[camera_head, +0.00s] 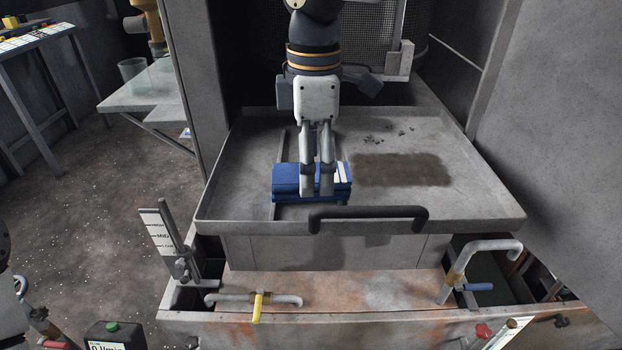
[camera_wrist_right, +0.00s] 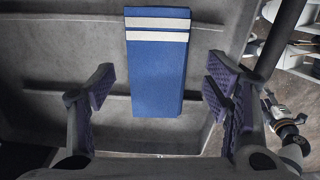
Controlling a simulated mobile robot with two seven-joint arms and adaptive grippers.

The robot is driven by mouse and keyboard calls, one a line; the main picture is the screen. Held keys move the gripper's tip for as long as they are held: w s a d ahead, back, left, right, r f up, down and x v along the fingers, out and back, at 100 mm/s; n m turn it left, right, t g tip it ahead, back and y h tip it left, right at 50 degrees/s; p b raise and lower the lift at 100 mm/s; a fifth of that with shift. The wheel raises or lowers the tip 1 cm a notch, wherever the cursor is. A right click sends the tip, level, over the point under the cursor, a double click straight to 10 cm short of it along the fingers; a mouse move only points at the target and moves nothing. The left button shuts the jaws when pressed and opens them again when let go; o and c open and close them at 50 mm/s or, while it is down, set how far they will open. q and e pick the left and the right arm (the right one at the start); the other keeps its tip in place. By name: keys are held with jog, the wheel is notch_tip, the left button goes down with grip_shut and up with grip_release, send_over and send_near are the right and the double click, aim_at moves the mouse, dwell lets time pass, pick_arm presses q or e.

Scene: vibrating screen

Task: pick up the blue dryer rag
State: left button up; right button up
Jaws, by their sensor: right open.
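The blue dryer rag (camera_head: 285,183) is a folded blue stack with white stripes at its right end. It lies on the left part of the grey tray (camera_head: 240,150). In the right wrist view the rag (camera_wrist_right: 157,78) is upright in the picture, stripes at the top, between the two spread fingers and touching neither in that view. My right gripper (camera_head: 317,188) is open, pointing down over the rag, its fingers overlapping the rag in the head view. I cannot tell its exact height above it. My left gripper does not show.
A black bar handle (camera_head: 368,214) runs along the tray's front. A dark damp patch (camera_head: 402,169) and small crumbs (camera_head: 388,134) lie right of the rag. Walls stand on both sides. Pipes with a yellow lever (camera_head: 257,305) and a blue lever (camera_head: 478,287) are below the front.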

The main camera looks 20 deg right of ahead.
jog(key=shift+w+f, duration=0.1)
jog(key=shift+f, duration=0.7)
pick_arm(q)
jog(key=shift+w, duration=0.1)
pick_arm(e)
jog(key=c, duration=1.2)
jog(key=shift+c, duration=0.2)
notch_tip(320, 180, up, 3)
jog(key=shift+r, duration=0.2)
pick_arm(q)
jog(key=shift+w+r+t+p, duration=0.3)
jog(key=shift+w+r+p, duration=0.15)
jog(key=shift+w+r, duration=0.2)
pick_arm(e)
jog(key=s+d+r, duration=0.2)
jog(key=s+r, duration=0.7)
jog(key=s, duration=0.5)
jog(key=shift+d+r, duration=0.2)
jog(key=shift+r, duration=0.1)
jog(key=shift+w, duration=0.1)
